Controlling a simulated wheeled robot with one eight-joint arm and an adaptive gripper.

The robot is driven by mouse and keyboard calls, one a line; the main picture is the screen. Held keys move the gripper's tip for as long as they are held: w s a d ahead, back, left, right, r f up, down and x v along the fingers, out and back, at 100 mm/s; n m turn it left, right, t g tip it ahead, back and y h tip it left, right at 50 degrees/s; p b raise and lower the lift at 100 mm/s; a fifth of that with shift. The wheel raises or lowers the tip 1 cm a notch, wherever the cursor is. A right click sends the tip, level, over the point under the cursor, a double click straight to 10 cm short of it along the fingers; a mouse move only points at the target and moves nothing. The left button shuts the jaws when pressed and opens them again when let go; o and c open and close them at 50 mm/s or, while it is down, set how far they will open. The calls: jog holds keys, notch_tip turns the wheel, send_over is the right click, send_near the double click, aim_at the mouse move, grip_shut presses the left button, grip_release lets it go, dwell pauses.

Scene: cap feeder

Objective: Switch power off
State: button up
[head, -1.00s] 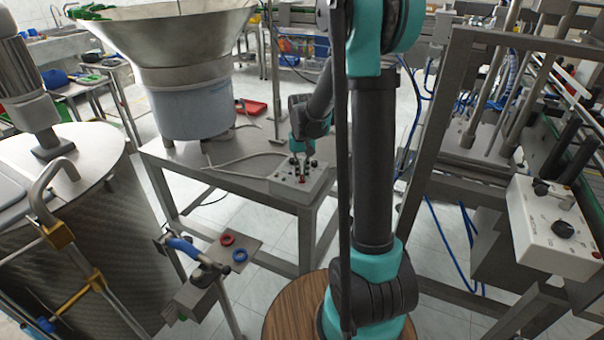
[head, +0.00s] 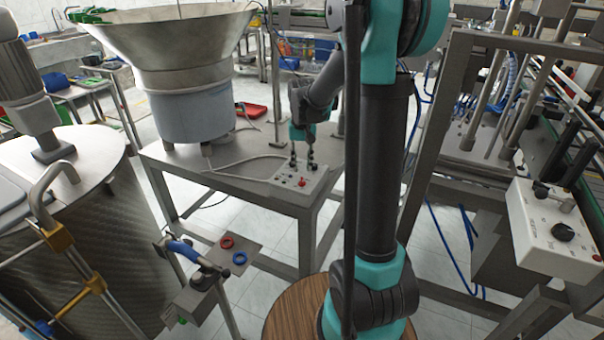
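A small grey control box (head: 297,181) sits on the front corner of the metal table under the bowl feeder. Its top carries a red button or switch (head: 302,183) and several small dark knobs. My gripper (head: 302,166) points down over the back part of the box, behind the red control. Its two dark fingers are apart with a visible gap between them. The fingertips are close to the box top; I cannot tell whether they touch it. Nothing shows between them.
The large cap feeder bowl (head: 175,45) stands on the metal table (head: 195,172) left of the box. A grey cable runs along the tabletop to the box. Another white control box (head: 558,232) with a dark knob is at the right. A small stand (head: 235,249) carries red and blue rings.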

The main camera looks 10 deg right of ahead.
aim_at(302, 179)
notch_tip(302, 179, up, 7)
dwell(0.3)
jog(key=shift+f, duration=0.15)
